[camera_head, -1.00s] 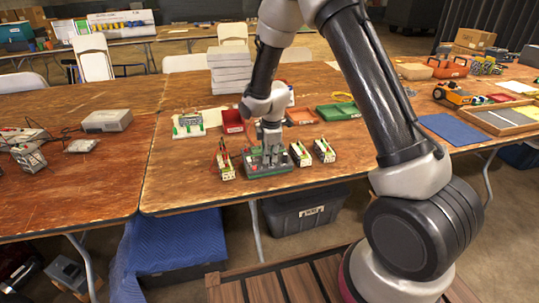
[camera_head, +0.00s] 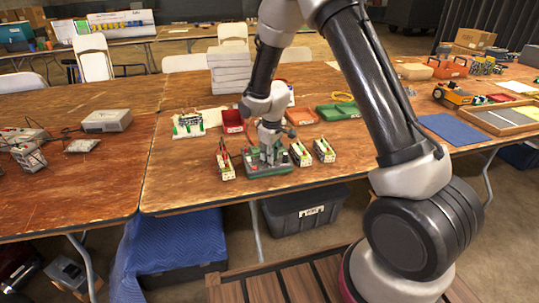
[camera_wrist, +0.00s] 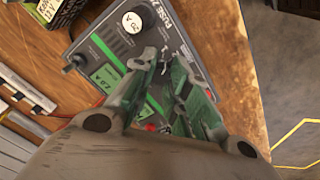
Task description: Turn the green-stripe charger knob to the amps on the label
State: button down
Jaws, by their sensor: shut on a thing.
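The charger (camera_head: 282,168) is a flat grey box with green edging, near the table's front edge. My gripper (camera_head: 268,158) points down over the charger. In the wrist view my gripper (camera_wrist: 166,68) has its two fingers close together at the charger's face, shut on the knob. The fingers hide the knob, so its pointer and setting cannot be read.
A red bin (camera_head: 232,121) and a green tray (camera_head: 338,111) lie behind. Bare wood (camera_head: 185,190) is free at the front left.

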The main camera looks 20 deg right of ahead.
jog(key=m, duration=0.4)
jog(key=shift+m, duration=2.1)
jog(key=c, duration=1.3)
grip_release()
jog(key=shift+r, duration=0.1)
jog(key=r, duration=0.4)
jog(key=s+r, duration=0.1)
jog(key=r, duration=0.2)
jog(key=s+r, duration=0.1)
jog(key=r, duration=0.3)
jog(key=shift+s+r, duration=0.1)
jog(key=shift+r, duration=0.25)
